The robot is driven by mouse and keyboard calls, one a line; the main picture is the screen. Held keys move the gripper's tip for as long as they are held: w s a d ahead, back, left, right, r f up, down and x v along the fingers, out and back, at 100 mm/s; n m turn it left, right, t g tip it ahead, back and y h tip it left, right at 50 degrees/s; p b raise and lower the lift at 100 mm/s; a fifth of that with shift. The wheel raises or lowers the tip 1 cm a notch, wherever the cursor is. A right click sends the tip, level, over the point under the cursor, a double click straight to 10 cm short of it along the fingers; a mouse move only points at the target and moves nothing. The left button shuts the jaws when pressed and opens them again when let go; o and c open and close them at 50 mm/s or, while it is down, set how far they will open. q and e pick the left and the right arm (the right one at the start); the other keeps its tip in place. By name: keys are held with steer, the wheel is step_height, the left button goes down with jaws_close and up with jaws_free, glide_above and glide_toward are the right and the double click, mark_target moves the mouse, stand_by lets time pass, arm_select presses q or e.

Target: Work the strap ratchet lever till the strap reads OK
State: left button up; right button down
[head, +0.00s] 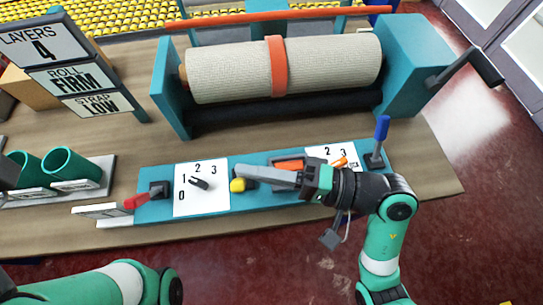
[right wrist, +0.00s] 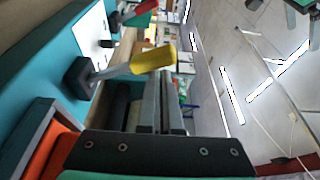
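In the head view a rug roll (head: 330,66) lies in the teal machine with an orange strap (head: 277,66) around it. The strap sign (head: 98,103) reads LOW. A teal control panel (head: 150,210) carries a red lever (head: 136,201), a yellow lever (head: 238,185) and a blue lever (head: 382,130). My right gripper (head: 243,172) reaches left over the panel, its fingertips beside the yellow lever. The right wrist view shows its fingers close together, with the yellow lever (right wrist: 152,60) just past them; contact is unclear. My left arm shows at bottom left, its gripper out of view.
Other signs read LAYERS 4 (head: 43,46) and ROLL FIRM (head: 75,77). Green cups (head: 68,166) stand at left. A dark crank (head: 470,66) sticks out at right.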

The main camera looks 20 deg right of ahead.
arm_select(q)
steer(key=shift+d+f+b, duration=0.3)
steer(key=shift+d+f, duration=0.05)
arm_select(e)
steer(key=shift+s+a+f, duration=0.1)
steer(key=shift+s+f, duration=0.1)
steer(key=shift+s, duration=0.25)
steer(key=shift+s+a+f, duration=0.1)
steer(key=shift+s+f, duration=0.05)
steer(key=shift+s, duration=0.25)
steer(key=w+r+p, duration=0.1)
steer(key=w+r, duration=0.2)
arm_select(q)
steer(key=shift+w+r+y+p, duration=0.2)
steer(key=shift+r+p, duration=0.1)
steer(key=shift+r, duration=0.25)
steer(key=shift+w+r+y+p, duration=0.15)
steer(key=shift+r+p, duration=0.15)
steer(key=shift+r, duration=0.2)
arm_select(e)
steer(key=s+d+f, duration=0.2)
steer(key=s+d, duration=0.1)
steer(key=d, duration=0.6)
steer(key=shift+s+d+f, duration=0.2)
steer(key=shift+d+f, duration=0.1)
steer(key=shift+d, duration=0.05)
